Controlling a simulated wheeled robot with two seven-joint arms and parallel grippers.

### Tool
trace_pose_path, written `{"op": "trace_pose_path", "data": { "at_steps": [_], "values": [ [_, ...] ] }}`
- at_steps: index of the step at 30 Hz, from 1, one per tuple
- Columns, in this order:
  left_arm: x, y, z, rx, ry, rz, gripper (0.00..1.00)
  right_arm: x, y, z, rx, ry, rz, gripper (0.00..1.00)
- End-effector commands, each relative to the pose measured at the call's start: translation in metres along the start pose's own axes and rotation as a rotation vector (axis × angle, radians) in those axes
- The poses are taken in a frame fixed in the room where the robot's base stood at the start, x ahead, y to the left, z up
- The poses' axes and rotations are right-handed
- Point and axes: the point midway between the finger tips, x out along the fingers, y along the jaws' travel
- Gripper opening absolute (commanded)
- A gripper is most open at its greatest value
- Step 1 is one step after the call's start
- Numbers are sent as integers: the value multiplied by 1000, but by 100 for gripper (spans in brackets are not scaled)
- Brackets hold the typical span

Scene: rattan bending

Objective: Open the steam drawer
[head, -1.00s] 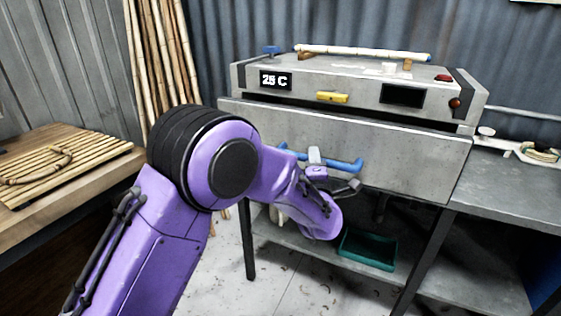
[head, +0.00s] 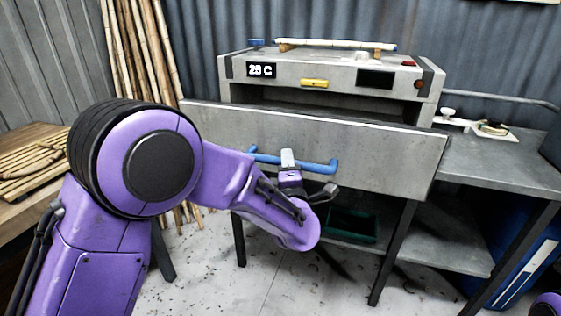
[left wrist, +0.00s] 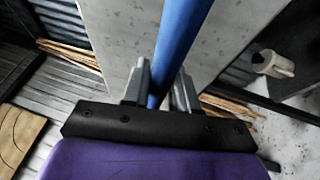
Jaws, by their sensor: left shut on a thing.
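The steam drawer (head: 385,150) is a grey metal front with a blue bar handle (head: 322,166). It stands out from the steam box (head: 232,77), with a dark gap behind its top edge. My left gripper (head: 289,160) is shut on the blue handle near its middle. In the left wrist view the blue handle (left wrist: 181,45) runs between the two grey fingers of the left gripper (left wrist: 163,88). The box's display reads about 29 C. The inside of the drawer is hidden behind its front. My right gripper is not in view.
A wooden table (head: 30,135) with a rattan mat stands at the left. Bamboo poles (head: 140,60) lean on the wall. A grey metal bench (head: 500,165) is at the right. A green tray (head: 350,224) sits on the shelf below the drawer. The floor in front is open.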

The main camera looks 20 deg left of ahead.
Motion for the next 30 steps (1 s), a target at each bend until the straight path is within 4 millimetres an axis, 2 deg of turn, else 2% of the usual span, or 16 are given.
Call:
{"op": "trace_pose_path", "data": {
  "at_steps": [1, 7, 8, 9, 10, 20, 23, 30],
  "values": [
    [-3, -1, 5, 4, -16, -4, 0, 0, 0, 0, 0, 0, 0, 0],
    [-2, -1, 3, 4, -13, -4, 0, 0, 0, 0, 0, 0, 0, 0],
    [-2, -1, 2, 4, -12, -4, 31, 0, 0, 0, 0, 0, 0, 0],
    [-2, -1, 2, 4, -11, -4, 44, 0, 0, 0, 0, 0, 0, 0],
    [-2, -1, 1, 4, -9, -3, 48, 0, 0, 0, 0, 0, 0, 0],
    [-5, -1, -3, 2, 1, -1, 48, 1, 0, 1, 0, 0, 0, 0],
    [-22, -2, -3, 4, 1, -1, 48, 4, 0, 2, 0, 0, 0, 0],
    [-80, -2, -2, 6, -2, -1, 48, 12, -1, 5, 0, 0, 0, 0]
  ]
}}
